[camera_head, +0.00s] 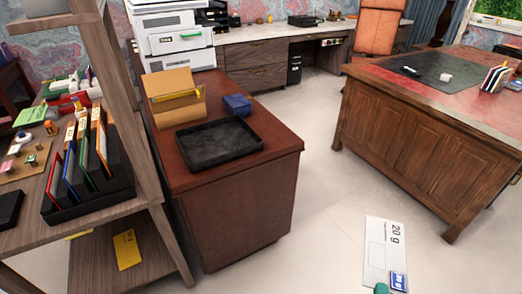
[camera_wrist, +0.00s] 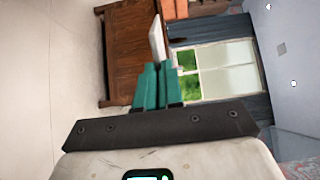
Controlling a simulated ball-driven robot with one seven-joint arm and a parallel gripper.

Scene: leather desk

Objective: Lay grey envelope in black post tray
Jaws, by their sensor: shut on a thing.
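The pale grey envelope (camera_head: 378,250), marked "20 g" with a blue stamp-like patch, is at the lower right of the head view, held up over the floor. My gripper (camera_head: 381,289) shows only as a teal fingertip at its bottom edge. In the wrist view my gripper (camera_wrist: 158,70) has its teal fingers closed on the envelope (camera_wrist: 157,40), seen nearly edge-on. The black post tray (camera_head: 218,144) lies empty on the reddish-brown cabinet, to the left of and well apart from the envelope.
A tan folder holder (camera_head: 176,103) and a blue box (camera_head: 237,105) stand behind the tray. A wooden shelf unit (camera_head: 130,150) with a black file rack (camera_head: 95,195) rises at left. A large desk (camera_head: 420,140) is at right. Pale floor (camera_head: 325,190) lies clear between.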

